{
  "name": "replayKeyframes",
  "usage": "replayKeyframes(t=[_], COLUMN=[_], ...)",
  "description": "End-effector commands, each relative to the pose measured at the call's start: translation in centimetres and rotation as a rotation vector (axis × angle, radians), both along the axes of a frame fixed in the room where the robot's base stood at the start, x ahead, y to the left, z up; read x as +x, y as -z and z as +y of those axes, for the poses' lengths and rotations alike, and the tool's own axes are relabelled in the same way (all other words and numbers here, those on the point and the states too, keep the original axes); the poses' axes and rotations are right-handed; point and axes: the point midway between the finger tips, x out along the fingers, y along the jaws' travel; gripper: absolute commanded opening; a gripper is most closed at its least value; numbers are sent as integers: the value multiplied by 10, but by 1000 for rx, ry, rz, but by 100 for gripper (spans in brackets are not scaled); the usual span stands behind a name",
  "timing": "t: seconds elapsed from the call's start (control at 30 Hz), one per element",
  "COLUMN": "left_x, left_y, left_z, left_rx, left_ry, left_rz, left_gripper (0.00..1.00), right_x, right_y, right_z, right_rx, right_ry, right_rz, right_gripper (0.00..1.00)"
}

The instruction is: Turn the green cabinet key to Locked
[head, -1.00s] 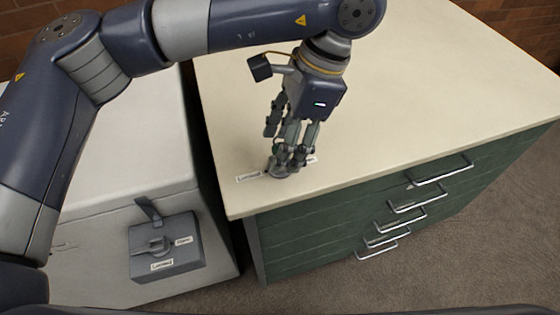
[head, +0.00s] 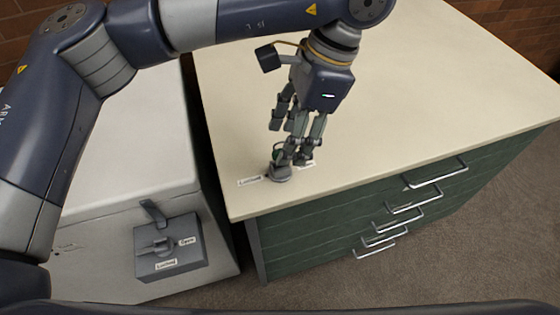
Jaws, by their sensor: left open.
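The green cabinet (head: 330,232) stands on the right under a cream top. Its key lock (head: 281,174) is a small round grey base near the top's front left corner. A label that reads Locked (head: 249,181) lies left of the base. A second label (head: 307,165) lies to its right, mostly hidden by my fingers. My left gripper (head: 292,158) is open and points down, its fingertips just above and behind the base. The fingers hide much of the key, so I cannot tell its exact angle or whether they touch it. My right gripper is out of view.
A light grey cabinet (head: 125,170) stands on the left, with a grey lock box (head: 170,247) on its front bearing a lever and labels. A dark gap separates the cabinets. Several metal drawer handles (head: 435,173) stick out in front. The cream top (head: 430,80) is otherwise clear.

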Motion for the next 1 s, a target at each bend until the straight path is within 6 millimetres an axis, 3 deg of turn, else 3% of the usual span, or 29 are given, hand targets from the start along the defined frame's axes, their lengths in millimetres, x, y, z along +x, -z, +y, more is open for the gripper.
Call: replayKeyframes(t=[0.7, 1.0], left_x=[2, 3], left_y=[-50, -54], left_z=[-14, -16], left_rx=[0, 0], left_ry=[0, 0], left_rz=[1, 1], left_gripper=[53, 53], right_x=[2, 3], right_y=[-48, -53], right_z=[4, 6], right_rx=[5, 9], right_ry=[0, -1], right_rz=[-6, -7], right_gripper=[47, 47])
